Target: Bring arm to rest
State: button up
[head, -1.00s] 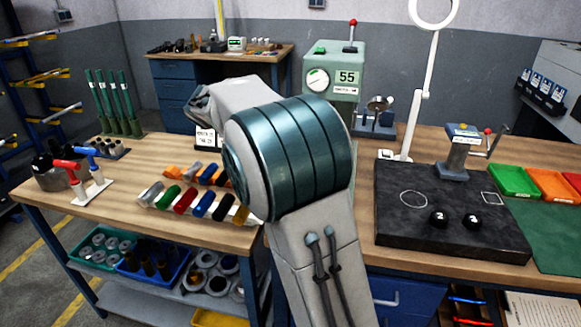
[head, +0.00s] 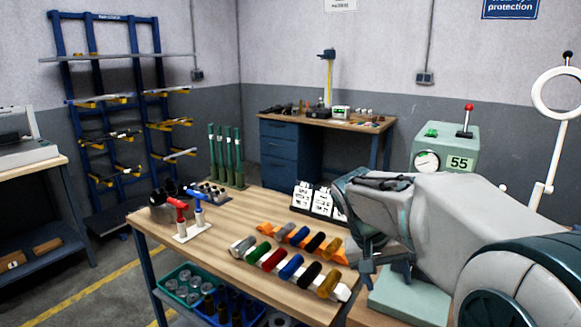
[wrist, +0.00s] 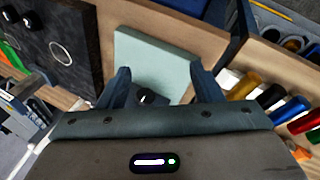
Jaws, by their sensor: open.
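My arm reaches in from the right of the head view, grey with a dark teal joint. My gripper (head: 368,262) points down at its far end. In the wrist view, its two dark blue fingers (wrist: 160,86) stand apart with nothing held between them. Beyond them is a pale green machine base (wrist: 150,58) with a dark round knob. The same base (head: 410,298) shows in the head view beside the gripper. I cannot tell how high the fingers are above it.
Several coloured cylinders (head: 290,266) lie in racks on the wooden bench, left of my gripper. Red and blue handled tools (head: 188,216) stand at the bench's left end. The green machine (head: 446,148) showing 55 and a ring lamp (head: 556,92) are at right.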

jog(key=s+a+f+n+t+y, duration=0.1)
jog(key=s+a+f+y, duration=0.1)
jog(key=s, duration=0.5)
jog(key=s+a+f+n+t+y, duration=0.1)
jog(key=s+f, duration=0.3)
jog(key=s, duration=0.4)
jog(key=shift+s+a+y, duration=0.2)
jog(key=shift+a+y, duration=0.6)
jog(key=shift+a, duration=0.05)
